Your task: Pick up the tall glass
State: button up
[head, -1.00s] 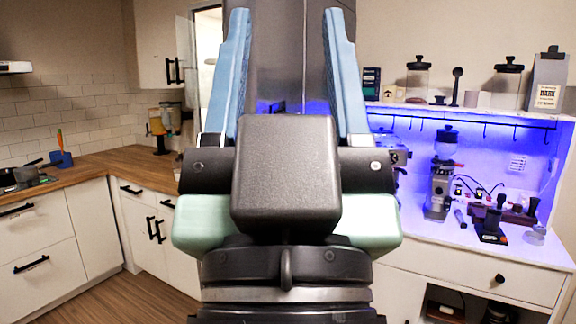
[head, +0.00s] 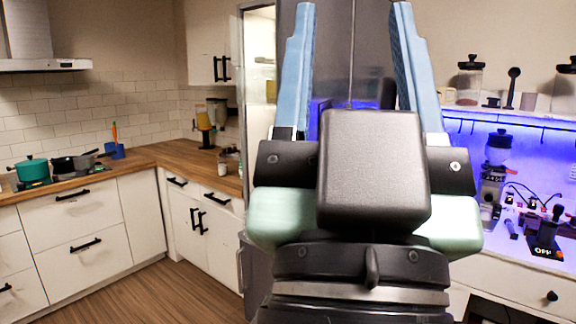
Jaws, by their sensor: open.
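My gripper (head: 353,8) points upward in the head view, with its two blue fingers well apart and nothing between them. I cannot make out a tall glass for certain. My gripper and wrist block the middle of the view and hide much of the espresso cabinet (head: 505,248) behind them. A small pale cup (head: 222,170) stands on the wooden counter (head: 160,155) to the left of my gripper, well apart from it.
A coffee grinder (head: 495,165) stands at the right. The wooden floor (head: 180,288) at the lower left is clear.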

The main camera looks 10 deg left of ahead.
aim_at(221, 158)
jog(key=i+j+u, duration=0.45)
jog(key=j, duration=0.15)
jog(key=i+j+u, duration=0.8)
jog(key=i+u, duration=0.15)
jog(key=i+j+u, duration=0.1)
jog(key=i+u, duration=0.35)
jog(key=i+l+z, duration=0.15)
jog(key=i+z, duration=0.25)
jog(key=i, duration=0.2)
jog(key=i+z, duration=0.4)
jog(key=i, duration=0.15)
jog(key=i+j+z, duration=0.4)
jog(key=i, duration=0.15)
jog(key=i+l+z, duration=0.15)
jog(key=i+z, duration=0.2)
jog(key=i, duration=0.15)
jog(key=i+z, duration=0.3)
jog(key=i, duration=0.15)
jog(key=i+j+z, duration=0.1)
jog(key=i+z, duration=0.25)
jog(key=i, duration=0.15)
jog(key=i+j+z, duration=0.3)
jog(key=i, duration=0.15)
jog(key=i+j+z, duration=0.35)
jog(key=i+l, duration=0.1)
